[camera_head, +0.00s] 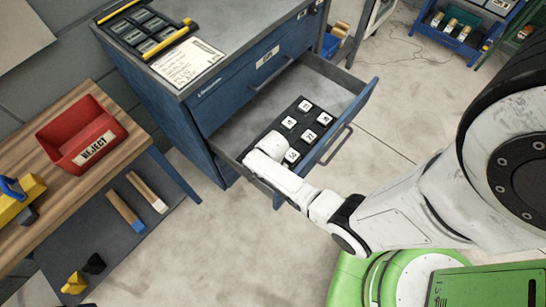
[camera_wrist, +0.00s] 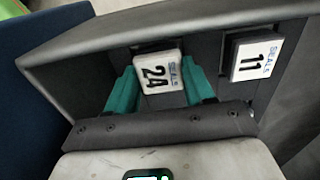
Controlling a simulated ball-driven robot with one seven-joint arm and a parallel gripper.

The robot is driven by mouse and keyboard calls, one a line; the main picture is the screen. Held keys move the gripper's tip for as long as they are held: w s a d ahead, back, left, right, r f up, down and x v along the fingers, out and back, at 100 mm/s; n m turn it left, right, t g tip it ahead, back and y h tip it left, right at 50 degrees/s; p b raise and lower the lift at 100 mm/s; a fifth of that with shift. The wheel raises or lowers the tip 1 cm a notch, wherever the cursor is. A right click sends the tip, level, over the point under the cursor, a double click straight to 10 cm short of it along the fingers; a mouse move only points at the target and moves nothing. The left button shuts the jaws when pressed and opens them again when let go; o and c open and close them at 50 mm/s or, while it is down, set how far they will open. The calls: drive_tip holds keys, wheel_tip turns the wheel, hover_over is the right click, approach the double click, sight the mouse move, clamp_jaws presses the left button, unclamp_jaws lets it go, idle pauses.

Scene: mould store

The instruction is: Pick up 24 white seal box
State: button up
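In the wrist view the 24 white seal box (camera_wrist: 158,73), a small white block with a black "24" and "SEALS" on it, sits between the two teal fingers of my gripper (camera_wrist: 160,85). The fingers press against its left and right sides. I cannot tell whether it is clear of the dark holder behind it. A white seal box marked "11" (camera_wrist: 252,60) stands to the right, apart from the fingers. In the head view my white arm reaches over the open drawer (camera_head: 366,95), and its end hides the 24 box and the fingers.
Several other white boxes stand in a black rack (camera_head: 302,120) in the drawer of the blue cabinet (camera_head: 185,125). The drawer's walls and front are close around my gripper. A red reject bin (camera_head: 60,150) sits on a wooden bench at left.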

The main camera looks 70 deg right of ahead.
drive_tip(key=c, duration=0.6)
drive_tip(key=shift+o, duration=0.2)
drive_tip(key=shift+r, duration=0.1)
